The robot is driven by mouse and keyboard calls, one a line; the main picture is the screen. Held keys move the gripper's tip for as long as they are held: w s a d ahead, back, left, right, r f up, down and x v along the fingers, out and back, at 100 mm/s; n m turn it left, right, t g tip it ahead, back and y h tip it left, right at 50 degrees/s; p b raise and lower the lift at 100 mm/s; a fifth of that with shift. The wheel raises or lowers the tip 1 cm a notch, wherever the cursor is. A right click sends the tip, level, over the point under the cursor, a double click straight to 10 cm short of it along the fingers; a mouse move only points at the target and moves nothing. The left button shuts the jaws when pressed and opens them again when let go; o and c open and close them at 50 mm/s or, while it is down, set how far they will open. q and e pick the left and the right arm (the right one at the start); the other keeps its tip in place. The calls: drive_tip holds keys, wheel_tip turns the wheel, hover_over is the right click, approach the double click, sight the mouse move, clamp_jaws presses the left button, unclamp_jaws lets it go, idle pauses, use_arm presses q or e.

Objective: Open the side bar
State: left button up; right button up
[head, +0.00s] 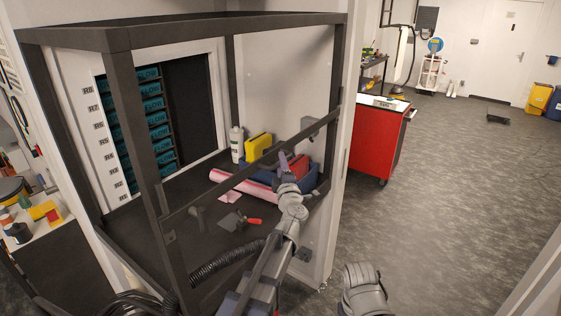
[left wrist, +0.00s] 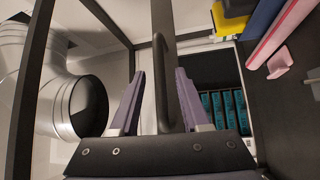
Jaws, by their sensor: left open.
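The side bar (head: 235,174) is a dark bar that runs slanting across the front of the dark bench frame, between two posts. In the left wrist view the bar (left wrist: 165,18) comes down from the top, with a dark looped handle (left wrist: 158,62) on it. My left gripper (head: 291,166) is at the bar, right of its middle. In the left wrist view its two purple fingers (left wrist: 160,98) are apart, one on each side of the handle. I see no clear grip on the handle. My right gripper is not in view.
Inside the frame are a white bottle (head: 237,144), a yellow container (head: 259,147), a pink roll (head: 240,184), a red-handled tool (head: 248,220) and a rack of teal-labelled boxes (head: 158,120). A red cabinet (head: 374,145) stands at the right.

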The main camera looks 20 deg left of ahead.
use_arm(q)
drive_tip(key=shift+w+a+r, duration=0.1)
drive_tip(key=shift+w+a, duration=0.2)
drive_tip(key=shift+w, duration=0.3)
clamp_jaws()
idle(1.0)
